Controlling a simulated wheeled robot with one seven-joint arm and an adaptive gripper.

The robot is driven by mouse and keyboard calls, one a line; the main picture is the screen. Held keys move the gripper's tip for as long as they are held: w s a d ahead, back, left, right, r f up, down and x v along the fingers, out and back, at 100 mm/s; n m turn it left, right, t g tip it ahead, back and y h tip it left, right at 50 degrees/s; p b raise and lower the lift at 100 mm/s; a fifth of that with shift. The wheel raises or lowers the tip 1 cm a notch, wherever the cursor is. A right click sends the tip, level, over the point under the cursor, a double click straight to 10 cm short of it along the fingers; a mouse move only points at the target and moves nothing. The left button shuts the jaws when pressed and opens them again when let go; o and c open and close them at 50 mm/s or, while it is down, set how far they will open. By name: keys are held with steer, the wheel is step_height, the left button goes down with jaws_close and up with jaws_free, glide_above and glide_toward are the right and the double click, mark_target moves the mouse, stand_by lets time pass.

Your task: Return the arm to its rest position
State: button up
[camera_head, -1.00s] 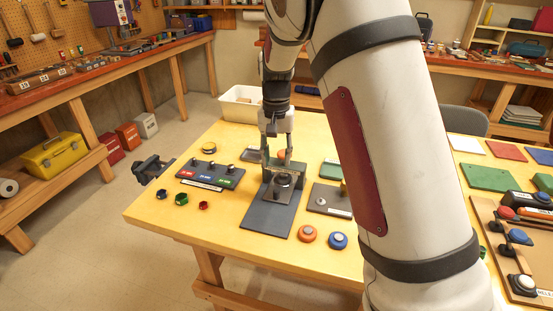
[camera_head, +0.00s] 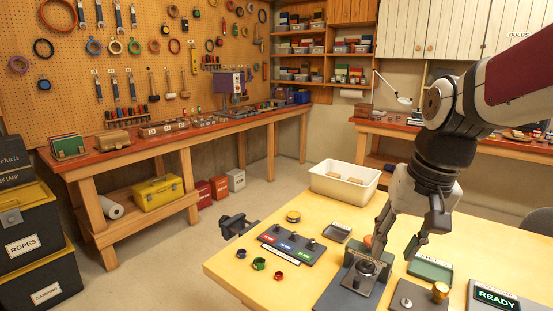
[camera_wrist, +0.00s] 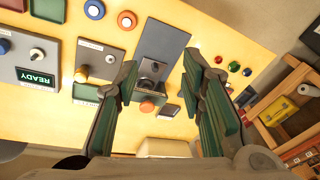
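My arm comes in from the right edge in the head view, bent at a dark joint, with the hand hanging down over the yellow table (camera_head: 240,262). My gripper (camera_head: 400,242) is open, its two fingers spread with nothing between them. It is above a dark grey stand with a round black part (camera_head: 366,267), apart from it as far as I can tell. The wrist view shows the open gripper (camera_wrist: 160,45) with green-lined fingers, and the stand's round part (camera_wrist: 151,69) in the gap between them.
A white bin (camera_head: 345,184) stands at the table's far edge. A panel with coloured labels (camera_head: 292,243), small coloured rings (camera_head: 259,263) and a READY display (camera_head: 494,297) are on the table. A black clamp (camera_head: 236,225) juts from its left edge. Floor at left is open.

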steer(key=s+n+t+h, duration=0.1)
steer(key=s+n+t, duration=0.1)
steer(key=s, duration=1.4)
steer(key=shift+s+a+n, duration=0.2)
steer(key=shift+a+n, duration=0.15)
steer(key=shift+n, duration=0.05)
